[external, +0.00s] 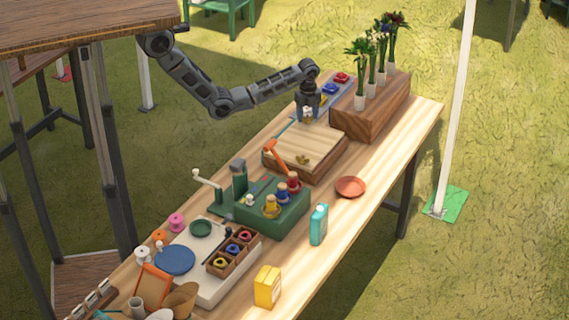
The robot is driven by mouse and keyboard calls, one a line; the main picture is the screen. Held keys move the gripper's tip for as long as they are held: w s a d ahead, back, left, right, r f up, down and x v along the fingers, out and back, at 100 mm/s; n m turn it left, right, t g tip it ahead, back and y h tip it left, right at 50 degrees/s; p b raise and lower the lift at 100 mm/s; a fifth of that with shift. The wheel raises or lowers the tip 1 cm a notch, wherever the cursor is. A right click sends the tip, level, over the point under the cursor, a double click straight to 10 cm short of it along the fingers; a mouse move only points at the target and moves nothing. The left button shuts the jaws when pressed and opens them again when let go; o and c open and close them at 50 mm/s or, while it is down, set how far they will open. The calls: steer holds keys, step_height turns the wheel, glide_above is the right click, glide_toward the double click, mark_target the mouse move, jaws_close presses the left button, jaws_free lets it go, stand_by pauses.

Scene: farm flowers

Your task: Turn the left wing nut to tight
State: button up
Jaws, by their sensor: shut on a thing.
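The wooden press (305,142) lies on the long table, its pale top board flat. One brass wing nut (302,160) stands free near the board's front edge. My gripper (308,115) points down at the board's far edge. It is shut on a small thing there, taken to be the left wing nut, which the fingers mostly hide. Its turn angle and tightness cannot be told from this view.
Behind are a tray with coloured spools (330,89) and a wooden block (372,112) with several flower vases. A green box (270,212) stands in front. A red dish (350,187) lies right, with bare table around it.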

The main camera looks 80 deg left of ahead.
steer(key=m, duration=0.4)
steer(key=shift+m, duration=0.3)
steer(key=m, duration=0.5)
steer(key=shift+m, duration=0.3)
steer(key=o, duration=1.1)
steer(key=shift+c, duration=0.2)
step_height(320, 180, up, 6)
steer(key=shift+w+a+f, duration=0.1)
steer(key=shift+w+r, duration=0.1)
steer(key=shift+r, duration=0.9)
